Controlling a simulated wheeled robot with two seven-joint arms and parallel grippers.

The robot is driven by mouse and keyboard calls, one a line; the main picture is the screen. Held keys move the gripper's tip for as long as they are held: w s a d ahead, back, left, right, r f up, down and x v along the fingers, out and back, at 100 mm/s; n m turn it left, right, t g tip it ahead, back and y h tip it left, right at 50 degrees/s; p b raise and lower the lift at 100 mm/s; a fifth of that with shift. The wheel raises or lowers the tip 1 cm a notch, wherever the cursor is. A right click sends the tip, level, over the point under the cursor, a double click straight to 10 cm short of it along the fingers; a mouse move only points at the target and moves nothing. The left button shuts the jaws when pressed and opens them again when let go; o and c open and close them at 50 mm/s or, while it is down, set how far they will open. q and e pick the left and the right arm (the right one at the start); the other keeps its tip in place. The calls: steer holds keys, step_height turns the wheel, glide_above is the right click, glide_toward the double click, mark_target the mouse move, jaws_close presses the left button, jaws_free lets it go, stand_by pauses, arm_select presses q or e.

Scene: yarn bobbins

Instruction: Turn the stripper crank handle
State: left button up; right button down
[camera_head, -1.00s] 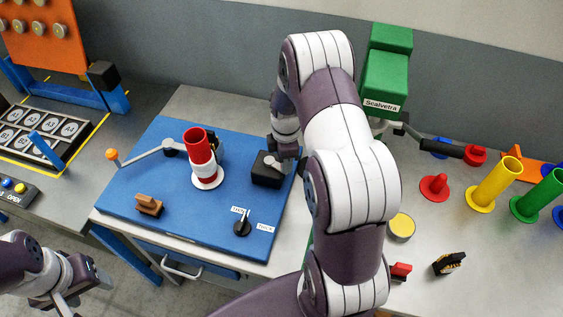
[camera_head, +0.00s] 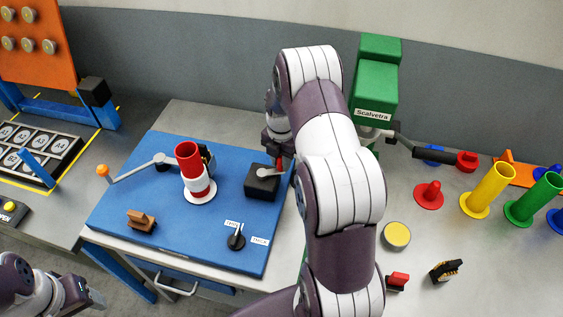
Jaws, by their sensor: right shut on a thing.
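A black box (camera_head: 262,182) sits on the right part of the blue board, with a short grey crank arm (camera_head: 268,172) on top. A red handle (camera_head: 279,164) stands at the crank arm's end. My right gripper (camera_head: 279,155) comes down at that handle and looks shut on it; its fingertips are small and partly hidden by my arm. My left gripper (camera_head: 92,300) is low at the left edge, away from the board; its jaws are unclear. Another crank with an orange knob (camera_head: 103,170) is at the board's left.
A red and white bobbin (camera_head: 188,160) stands mid-board, near a brown block (camera_head: 141,220) and a black selector knob (camera_head: 236,237). The green Scalvetra machine (camera_head: 376,85) with a black handle (camera_head: 435,155) is behind my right arm. Coloured bobbins (camera_head: 488,190) stand at the right.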

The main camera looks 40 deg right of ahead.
steer(key=shift+w+d+n, duration=0.1)
steer(key=shift+w+n, duration=0.1)
steer(key=shift+n, duration=0.2)
steer(key=c, duration=0.9)
jaws_free()
steer(key=shift+r, duration=0.1)
steer(key=shift+r, duration=0.35)
step_height(320, 180, up, 9)
steer(key=b, duration=0.2)
steer(key=shift+f+b, duration=0.2)
steer(key=shift+b, duration=0.1)
step_height(320, 180, up, 3)
steer(key=shift+r+p, duration=0.15)
steer(key=shift+p, duration=0.75)
